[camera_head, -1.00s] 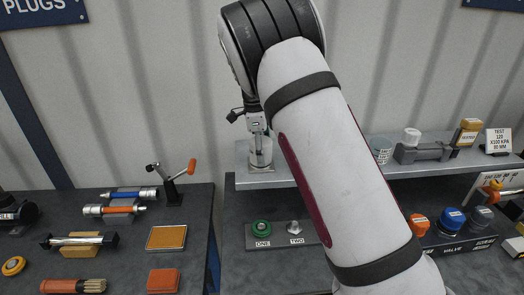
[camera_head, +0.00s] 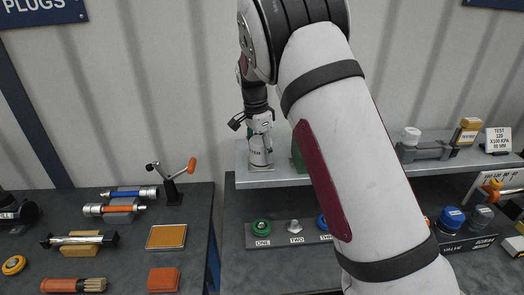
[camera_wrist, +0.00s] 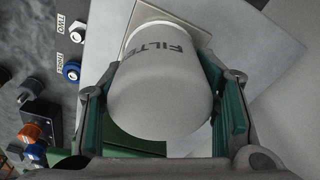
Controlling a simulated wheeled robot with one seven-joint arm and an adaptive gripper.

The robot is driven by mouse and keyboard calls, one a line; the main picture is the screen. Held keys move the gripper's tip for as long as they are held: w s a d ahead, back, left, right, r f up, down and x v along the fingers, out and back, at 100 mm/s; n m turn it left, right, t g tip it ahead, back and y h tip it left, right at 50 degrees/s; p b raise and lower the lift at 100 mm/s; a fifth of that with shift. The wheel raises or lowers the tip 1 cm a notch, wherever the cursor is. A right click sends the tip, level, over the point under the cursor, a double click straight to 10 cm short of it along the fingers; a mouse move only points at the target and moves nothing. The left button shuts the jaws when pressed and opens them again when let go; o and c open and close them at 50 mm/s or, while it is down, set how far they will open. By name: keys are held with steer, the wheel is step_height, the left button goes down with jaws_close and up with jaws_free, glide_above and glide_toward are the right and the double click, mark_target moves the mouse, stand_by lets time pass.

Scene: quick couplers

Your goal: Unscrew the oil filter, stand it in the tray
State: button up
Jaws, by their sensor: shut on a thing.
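The oil filter (camera_wrist: 160,90) is a white cylinder with dark FILTER lettering. In the wrist view it fills the space between the teal-padded fingers of my gripper (camera_wrist: 165,105), which is shut on it. In the head view the filter (camera_head: 260,157) stands upright at the left end of the raised shelf, with my gripper (camera_head: 260,125) above and around its top. A pale square plate (camera_wrist: 190,27) shows at its far end. I cannot tell whether the filter is still threaded. A green object (camera_head: 297,158), possibly the tray, is beside it, mostly hidden by my arm.
The grey shelf (camera_head: 380,168) carries a grey fixture (camera_head: 428,152) and a test sign (camera_head: 498,140) at right. Below it are a green coupler (camera_head: 261,227) and other couplers. My arm hides the shelf's middle.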

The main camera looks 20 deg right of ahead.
mark_target(261, 136)
steer(key=n, duration=0.5)
steer(key=shift+w, duration=0.1)
steer(key=n, duration=0.4)
steer(key=shift+a+n+t+y, duration=0.1)
steer(key=shift+n+t+y, duration=0.2)
steer(key=shift+t+y, duration=0.1)
steer(key=shift+r, duration=2.3)
steer(key=shift+w+r, duration=0.1)
steer(key=shift+r, duration=0.1)
steer(key=shift+r+p, duration=0.3)
steer(key=shift+r, duration=1.55)
